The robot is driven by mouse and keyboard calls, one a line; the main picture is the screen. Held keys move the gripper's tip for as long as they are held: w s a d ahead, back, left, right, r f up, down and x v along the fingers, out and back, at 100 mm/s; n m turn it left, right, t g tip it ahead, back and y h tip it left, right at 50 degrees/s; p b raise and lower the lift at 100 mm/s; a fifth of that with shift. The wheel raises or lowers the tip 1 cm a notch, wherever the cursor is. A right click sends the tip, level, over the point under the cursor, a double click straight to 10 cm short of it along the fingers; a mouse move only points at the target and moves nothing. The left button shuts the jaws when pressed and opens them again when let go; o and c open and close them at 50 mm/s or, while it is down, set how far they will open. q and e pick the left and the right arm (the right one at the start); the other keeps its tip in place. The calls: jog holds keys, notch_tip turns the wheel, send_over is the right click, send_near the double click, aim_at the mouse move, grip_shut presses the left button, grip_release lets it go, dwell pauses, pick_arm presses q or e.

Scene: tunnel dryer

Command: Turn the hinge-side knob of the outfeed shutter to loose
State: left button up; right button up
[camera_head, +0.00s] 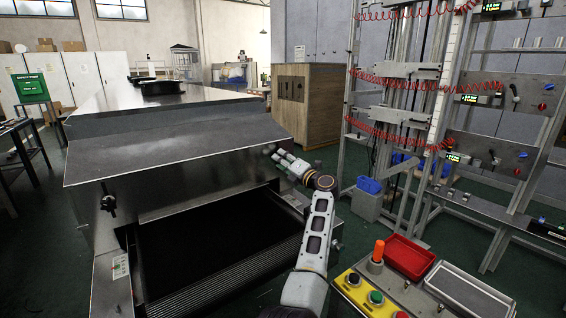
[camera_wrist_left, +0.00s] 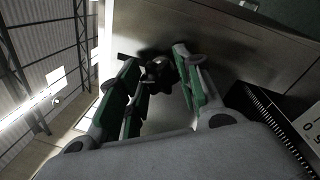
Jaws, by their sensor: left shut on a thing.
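The dryer's outfeed end, with a broad steel flap (camera_head: 170,155) over the dark opening, fills the left and middle of the head view. My left gripper (camera_head: 268,150) is at the right end of this flap, at the end of my bent arm; its fingers are small there. In the left wrist view my left gripper (camera_wrist_left: 160,85) is shut on a black knob (camera_wrist_left: 160,72) standing out from a grey steel face. The fingers partly hide the knob, and its turn position cannot be read. A second black knob (camera_head: 108,203) shows free on the left. My right gripper is not in view.
A dark belt (camera_head: 210,235) lies in the opening below the flap. At the lower right are a yellow button box (camera_head: 362,296), a red tray (camera_head: 409,257) and a grey tray (camera_head: 470,289). A metal rack with red coiled hoses (camera_head: 400,80) stands on the right.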

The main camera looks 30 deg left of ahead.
aim_at(283, 141)
pick_arm(q)
jog(key=shift+f, duration=0.25)
jog(key=o, duration=1.1)
jog(key=shift+r, duration=0.1)
jog(key=shift+c, duration=0.2)
jog(key=shift+r, duration=0.2)
jog(key=shift+r, duration=0.85)
jog(key=shift+o, duration=1.2)
jog(key=r, duration=0.3)
jog(key=w+r, duration=0.1)
jog(key=r, duration=0.1)
jog(key=shift+a+r, duration=0.2)
jog(key=shift+r, duration=0.1)
jog(key=r, duration=0.1)
jog(key=s, duration=0.1)
jog(key=r, duration=0.1)
jog(key=shift+s+d+r, duration=0.2)
jog(key=shift+d+r, duration=0.05)
jog(key=shift+r, duration=0.05)
jog(key=shift+c, duration=1.2)
jog(key=shift+w, duration=0.15)
